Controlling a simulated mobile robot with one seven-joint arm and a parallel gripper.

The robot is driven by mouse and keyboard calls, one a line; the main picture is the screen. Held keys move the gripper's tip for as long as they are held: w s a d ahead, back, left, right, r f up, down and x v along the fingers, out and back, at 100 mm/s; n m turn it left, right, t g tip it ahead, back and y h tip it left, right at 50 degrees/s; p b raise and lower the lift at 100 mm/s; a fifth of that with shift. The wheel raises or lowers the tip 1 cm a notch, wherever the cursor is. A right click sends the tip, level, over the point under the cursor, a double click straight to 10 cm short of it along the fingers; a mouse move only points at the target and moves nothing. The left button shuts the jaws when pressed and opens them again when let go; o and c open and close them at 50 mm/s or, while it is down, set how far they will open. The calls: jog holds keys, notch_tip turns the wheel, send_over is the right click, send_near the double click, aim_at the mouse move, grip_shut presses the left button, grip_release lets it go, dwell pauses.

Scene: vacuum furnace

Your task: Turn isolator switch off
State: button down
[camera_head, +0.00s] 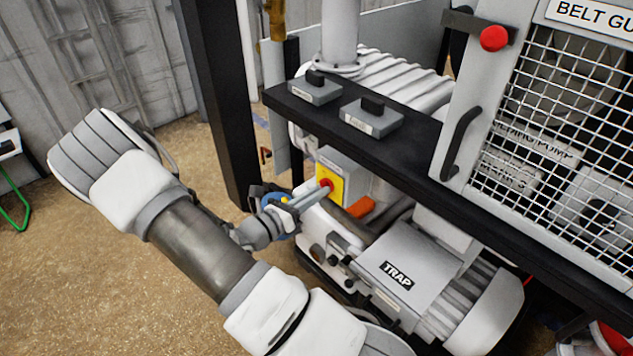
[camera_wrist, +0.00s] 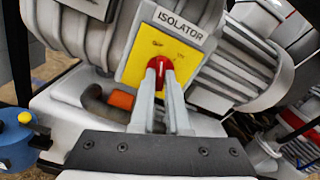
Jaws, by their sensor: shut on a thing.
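The isolator switch is a yellow plate (camera_wrist: 138,50) under an ISOLATOR label, with a red knob (camera_wrist: 160,67) at its middle. In the head view the yellow plate (camera_head: 325,177) is on a grey box below the dark shelf. My gripper (camera_wrist: 162,72) has its two fingers on either side of the red knob and is shut on it. In the head view my gripper (camera_head: 325,187) reaches the knob from the left. The fingers hide part of the knob, and its exact angle is hard to tell.
A dark shelf (camera_head: 400,150) with two small grey switch boxes stands above. A unit marked TRAP (camera_head: 410,265) is below right. A blue part (camera_wrist: 15,145) is at the wrist view's left. Open floor lies left.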

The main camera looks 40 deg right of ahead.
jog(key=shift+n+p, duration=0.75)
jog(key=shift+n, duration=0.15)
jog(key=c, duration=0.9)
grip_release()
jog(key=shift+a, duration=0.1)
jog(key=s+a, duration=0.1)
jog(key=a, duration=1.6)
jog(key=shift+s, duration=0.2)
jog(key=shift+r, duration=0.1)
